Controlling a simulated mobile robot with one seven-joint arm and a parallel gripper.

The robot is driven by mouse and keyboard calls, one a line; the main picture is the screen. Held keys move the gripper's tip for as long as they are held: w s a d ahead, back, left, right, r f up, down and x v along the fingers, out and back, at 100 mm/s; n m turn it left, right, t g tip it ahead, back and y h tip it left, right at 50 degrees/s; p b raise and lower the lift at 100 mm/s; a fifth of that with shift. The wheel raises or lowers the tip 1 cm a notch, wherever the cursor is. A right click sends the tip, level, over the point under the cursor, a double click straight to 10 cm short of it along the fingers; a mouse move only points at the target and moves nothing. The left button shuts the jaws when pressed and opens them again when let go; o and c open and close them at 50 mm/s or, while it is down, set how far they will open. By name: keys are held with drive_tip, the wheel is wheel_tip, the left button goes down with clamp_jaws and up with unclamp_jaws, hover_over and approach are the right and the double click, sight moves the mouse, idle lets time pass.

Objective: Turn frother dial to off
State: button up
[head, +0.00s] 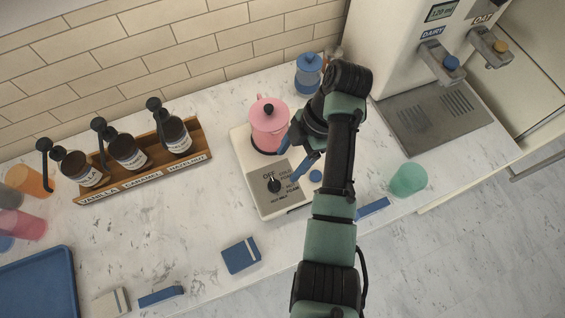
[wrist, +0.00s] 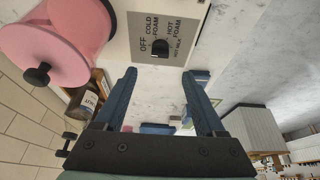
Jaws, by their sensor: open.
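The frother has a white base (head: 240,150) with a pink lidded jug (head: 268,125) on it. Its black dial (head: 273,185) sits on a grey panel marked OFF, COLD FOAM, HOT FOAM and HOT MILK. In the wrist view, the dial (wrist: 160,48) is beyond the fingertips, between their lines, and the pink jug (wrist: 60,40) is at the upper left. The dial's exact pointing is too small to tell. My gripper (head: 300,152) is open and empty, above the right side of the frother; its blue fingers (wrist: 159,75) appear apart from the dial.
A wooden rack (head: 150,170) of syrup bottles stands left of the frother. A blue grinder-like jar (head: 309,75) stands behind, a green cup (head: 408,180) to the right, and a milk dispenser (head: 400,50) at the back right. A blue box (head: 240,255) lies in front.

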drive_tip(key=shift+p+v, duration=0.9)
drive_tip(key=shift+v, duration=0.95)
drive_tip(key=w+a+r+m+t+h, duration=0.2)
drive_tip(key=w+a+r+m+t, duration=0.1)
drive_tip(key=w+r+m+t, duration=0.6)
drive_tip(key=w+a+r+m+t+h, duration=0.1)
drive_tip(key=w+r+m+t, duration=0.15)
drive_tip(key=r, duration=0.45)
drive_tip(key=w+a+r+m+t, duration=0.1)
drive_tip(key=r+m+t, duration=0.1)
drive_tip(key=r+m, duration=0.35)
drive_tip(key=s+r+m+t+b, duration=0.1)
drive_tip(key=s+r+t, duration=0.4)
drive_tip(key=r, duration=0.6)
drive_tip(key=s+r+m+t+b, duration=0.2)
drive_tip(key=s+r+t+b, duration=0.2)
drive_tip(key=r, duration=0.7)
drive_tip(key=s+r+m+t+h+b, duration=0.1)
drive_tip(key=s+r+t+b, duration=0.1)
drive_tip(key=s+r+t, duration=0.4)
wheel_tip(320, 180, up, 5)
drive_tip(key=shift+s+a+f+m+b, duration=0.1)
drive_tip(key=shift+s+a+m+b, duration=0.15)
drive_tip(key=shift+s+m+b, duration=0.25)
